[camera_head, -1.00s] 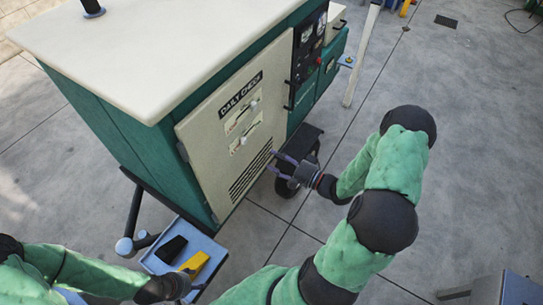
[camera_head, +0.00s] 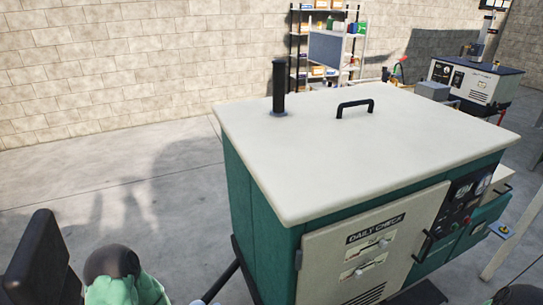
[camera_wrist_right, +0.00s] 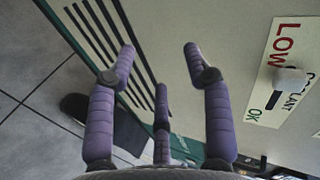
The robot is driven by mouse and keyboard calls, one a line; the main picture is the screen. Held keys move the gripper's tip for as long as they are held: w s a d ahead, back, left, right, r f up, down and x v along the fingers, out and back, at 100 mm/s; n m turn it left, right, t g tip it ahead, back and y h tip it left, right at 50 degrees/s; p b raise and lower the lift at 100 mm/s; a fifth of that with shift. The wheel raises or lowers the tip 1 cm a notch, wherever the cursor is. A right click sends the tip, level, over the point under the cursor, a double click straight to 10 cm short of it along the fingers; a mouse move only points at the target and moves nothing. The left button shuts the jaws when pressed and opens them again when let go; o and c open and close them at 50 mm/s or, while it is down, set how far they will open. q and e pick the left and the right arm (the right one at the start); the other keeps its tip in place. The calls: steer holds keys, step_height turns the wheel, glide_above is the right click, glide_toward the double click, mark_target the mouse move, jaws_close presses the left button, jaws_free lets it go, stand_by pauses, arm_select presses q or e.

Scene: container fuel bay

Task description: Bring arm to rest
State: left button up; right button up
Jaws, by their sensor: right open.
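My right gripper (camera_wrist_right: 160,65) shows in the right wrist view with its purple fingers spread and nothing between them. It is in front of the cream door (camera_wrist_right: 205,25) of the generator, near the black vent slots (camera_wrist_right: 115,45); I cannot tell the exact gap. A coolant gauge label (camera_wrist_right: 288,65) with a white knob is to the right of the fingers. In the head view the generator (camera_head: 350,150) stands with its "DAILY CHECK" door (camera_head: 355,255) closed. Neither gripper shows in the head view. Part of my green arm is at the bottom left.
The generator's top carries a black pipe (camera_head: 279,90) and a handle (camera_head: 356,106). Behind are shelves (camera_head: 330,50) and another generator (camera_head: 475,80). The concrete floor (camera_head: 150,190) to the left is clear. A pale post (camera_head: 515,240) stands at the right.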

steer(key=s+a+f+n+g, duration=0.4)
steer(key=s+a+f+g, duration=0.1)
steer(key=s+a, duration=0.3)
steer(key=s+a+f+n+g, duration=0.4)
steer(key=s+a+f+g, duration=0.2)
steer(key=s+a, duration=0.2)
steer(key=shift+s+a+f+h, duration=0.15)
steer(key=shift+s+a+h, duration=0.15)
steer(key=shift+s, duration=0.05)
